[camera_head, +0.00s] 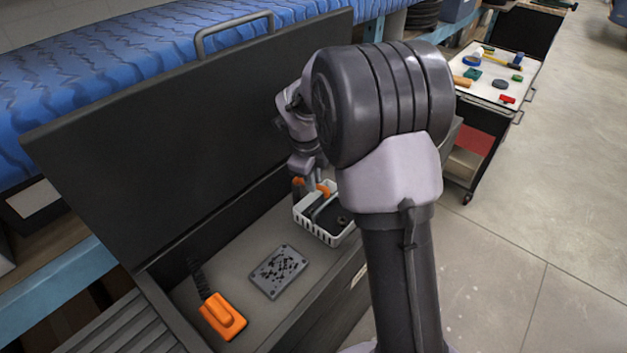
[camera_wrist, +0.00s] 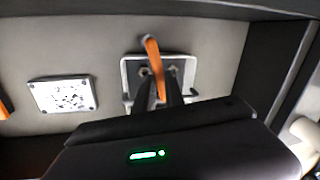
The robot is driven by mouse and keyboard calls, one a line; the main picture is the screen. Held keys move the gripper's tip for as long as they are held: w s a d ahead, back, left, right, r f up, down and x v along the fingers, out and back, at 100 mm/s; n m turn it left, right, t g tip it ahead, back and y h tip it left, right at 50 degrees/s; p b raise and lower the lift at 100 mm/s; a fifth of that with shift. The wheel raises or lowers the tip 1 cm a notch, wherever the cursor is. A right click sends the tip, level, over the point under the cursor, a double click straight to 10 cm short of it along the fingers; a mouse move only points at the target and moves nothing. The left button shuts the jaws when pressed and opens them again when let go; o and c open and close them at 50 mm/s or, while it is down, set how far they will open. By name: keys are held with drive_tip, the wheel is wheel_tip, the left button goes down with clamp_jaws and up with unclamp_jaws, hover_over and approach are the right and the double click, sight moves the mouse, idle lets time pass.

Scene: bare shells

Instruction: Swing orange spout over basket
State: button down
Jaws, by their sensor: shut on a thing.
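The orange spout (camera_wrist: 152,58) shows in the wrist view as a slanted bar between my fingers. Its far end reaches past the basket's rim, and its near part lies across the basket in the picture. My gripper (camera_wrist: 159,84) is shut on it. In the head view, my gripper (camera_head: 310,186) is at the basket's back left, with orange (camera_head: 323,188) showing beside it. The white slotted basket (camera_head: 304,227) stands in the open chest and holds dark items. Its rim also shows in the wrist view (camera_wrist: 126,75). My arm hides part of this area.
A grey speckled plate (camera_head: 278,271) and an orange block (camera_head: 223,316) with a black coiled part lie left of the basket. The chest's raised dark lid (camera_head: 190,125) stands close behind. A cart (camera_head: 489,88) with small tools is at the back right.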

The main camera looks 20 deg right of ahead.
drive_tip(key=c, duration=1.4)
unclamp_jaws()
wheel_tip(320, 180, up, 17)
drive_tip(key=s+a+p, duration=0.2)
drive_tip(key=p, duration=0.4)
drive_tip(key=shift+s+a, duration=0.15)
drive_tip(key=shift+a, duration=0.15)
